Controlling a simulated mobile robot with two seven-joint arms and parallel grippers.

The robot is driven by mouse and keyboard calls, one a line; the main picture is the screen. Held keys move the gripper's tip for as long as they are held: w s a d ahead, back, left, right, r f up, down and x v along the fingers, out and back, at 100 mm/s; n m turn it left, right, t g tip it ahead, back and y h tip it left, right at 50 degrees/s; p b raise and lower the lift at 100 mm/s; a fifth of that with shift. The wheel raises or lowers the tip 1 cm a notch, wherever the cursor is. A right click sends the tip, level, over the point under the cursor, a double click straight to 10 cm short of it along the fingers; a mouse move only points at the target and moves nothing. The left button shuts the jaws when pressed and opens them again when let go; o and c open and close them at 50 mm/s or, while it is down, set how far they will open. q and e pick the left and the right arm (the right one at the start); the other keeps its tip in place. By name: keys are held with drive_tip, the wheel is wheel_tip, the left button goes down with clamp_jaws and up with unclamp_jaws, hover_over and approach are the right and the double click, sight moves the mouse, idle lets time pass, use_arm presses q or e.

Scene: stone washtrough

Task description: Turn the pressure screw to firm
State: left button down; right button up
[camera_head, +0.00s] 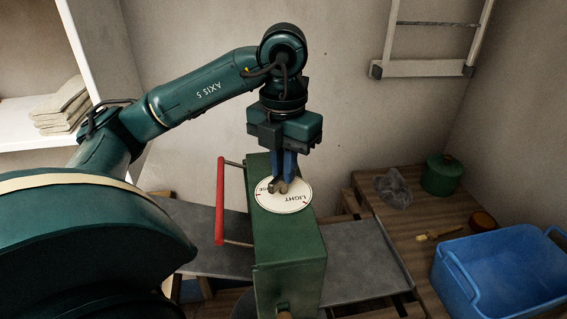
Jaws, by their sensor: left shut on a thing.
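The pressure screw (279,187) is a small brown knob at the middle of a round white dial (291,204) on top of a green box-shaped machine (286,244). The word LIGHT shows upside down on the dial, with small red marks near its edge. Other lettering at the dial's left is partly hidden by the knob and fingers. My left gripper (283,180) points straight down from above, its blue fingers shut on the screw. My right gripper does not show.
A red bar handle (220,201) stands out left of the machine. Grey metal plates (362,262) lie on both sides. On the wooden table at right are a blue tub (503,271), a green lidded pot (441,175), a grey cloth-like lump (394,189) and a brush (440,235). Folded towels (62,105) lie on a shelf.

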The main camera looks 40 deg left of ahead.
use_arm(q)
drive_tip(key=n, duration=0.4)
drive_tip(key=shift+n, duration=0.3)
drive_tip(key=n, duration=0.3)
drive_tip(key=shift+p, duration=0.4)
drive_tip(key=shift+n, duration=0.5)
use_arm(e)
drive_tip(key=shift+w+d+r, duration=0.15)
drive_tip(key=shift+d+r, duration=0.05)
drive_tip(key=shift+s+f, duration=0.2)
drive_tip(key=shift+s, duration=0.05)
use_arm(q)
drive_tip(key=c, duration=1.5)
unclamp_jaws()
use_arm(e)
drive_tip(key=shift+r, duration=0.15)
